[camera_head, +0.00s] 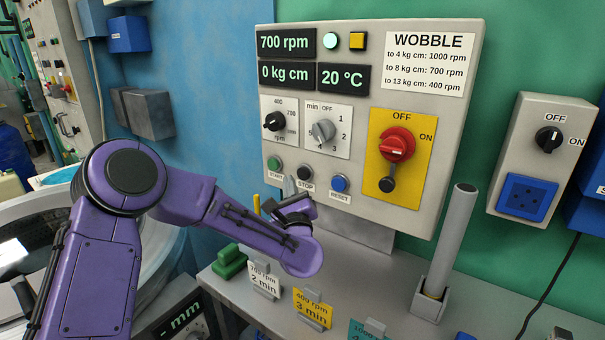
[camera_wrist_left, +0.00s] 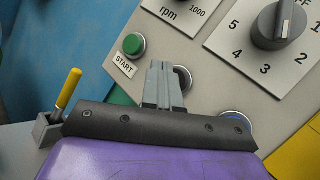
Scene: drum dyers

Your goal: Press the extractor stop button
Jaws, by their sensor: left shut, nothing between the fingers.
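The extractor panel (camera_head: 370,100) is a light grey box on the wall. Its black stop button (camera_head: 304,172), labelled STOP, sits between the green start button (camera_head: 274,163) and the blue reset button (camera_head: 339,183). My left gripper (camera_head: 289,184) is shut and empty, at the panel's lower edge just left of the stop button. In the left wrist view, the shut fingers (camera_wrist_left: 160,72) point at the panel and partly cover the stop button (camera_wrist_left: 184,76). The green start button (camera_wrist_left: 134,44) is clear to their left. I cannot tell whether the fingertips touch anything. My right gripper is not in view.
A red rotary switch (camera_head: 397,144) on a yellow plate is at the panel's right. Below, a grey shelf holds a green block (camera_head: 229,262), note cards (camera_head: 312,309) and an upright grey tube (camera_head: 452,240). The displays read 700 rpm, 0 kg cm and 20 °C.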

